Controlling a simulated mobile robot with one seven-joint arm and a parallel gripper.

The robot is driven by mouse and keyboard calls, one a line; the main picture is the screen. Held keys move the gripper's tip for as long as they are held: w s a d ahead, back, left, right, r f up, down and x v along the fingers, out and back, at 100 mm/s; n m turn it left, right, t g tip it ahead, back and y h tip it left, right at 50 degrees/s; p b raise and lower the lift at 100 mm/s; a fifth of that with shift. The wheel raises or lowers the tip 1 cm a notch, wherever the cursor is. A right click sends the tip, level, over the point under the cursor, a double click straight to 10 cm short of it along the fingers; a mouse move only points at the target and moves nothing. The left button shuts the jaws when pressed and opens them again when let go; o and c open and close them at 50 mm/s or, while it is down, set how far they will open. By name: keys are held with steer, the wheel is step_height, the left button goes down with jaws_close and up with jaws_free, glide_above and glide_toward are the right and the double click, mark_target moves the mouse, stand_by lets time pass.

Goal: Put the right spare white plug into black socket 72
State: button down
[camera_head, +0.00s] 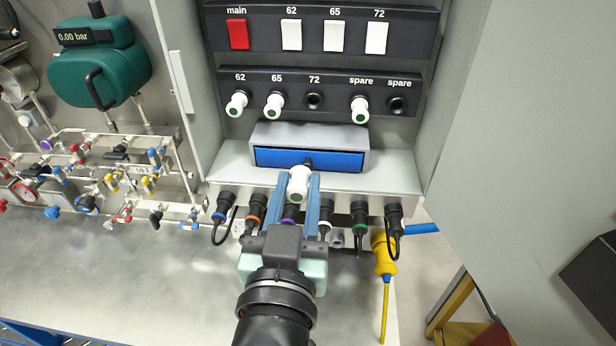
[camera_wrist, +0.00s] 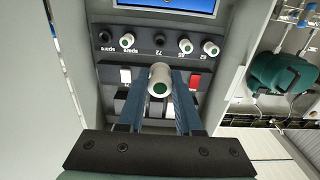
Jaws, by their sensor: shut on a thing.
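My gripper (camera_head: 299,190) is shut on a white plug (camera_head: 298,180), held in front of the blue drawer and below the socket row. In the wrist view the plug (camera_wrist: 159,80) sits between the two blue fingers, its green-marked end facing the camera. Black socket 72 (camera_head: 314,101) is empty; it also shows empty in the upside-down wrist view (camera_wrist: 159,40). The right spare socket (camera_head: 397,104) is empty. The left spare socket holds a white plug (camera_head: 360,109). Sockets 62 and 65 hold white plugs (camera_head: 237,103) (camera_head: 274,105).
Above the sockets is a switch panel with a red main switch (camera_head: 238,34) and several white switches. A grey box with a blue drawer (camera_head: 309,160) stands on the ledge below. Cable connectors line the ledge's front. Cabinet walls (camera_head: 515,150) flank the panel.

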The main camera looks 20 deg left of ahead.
steer(key=w+a, duration=0.3)
steer(key=w, duration=1.2)
steer(key=shift+b, duration=0.35)
stand_by(0.5)
steer(key=shift+w+a+b, duration=0.15)
steer(key=shift+w+b, duration=0.05)
steer(key=shift+w, duration=0.55)
steer(key=shift+w+a+b, duration=0.1)
steer(key=shift+w+b, duration=0.05)
steer(key=shift+w, duration=0.55)
stand_by(2.0)
steer(key=c, duration=0.5)
jaws_free()
steer(key=shift+s, duration=0.15)
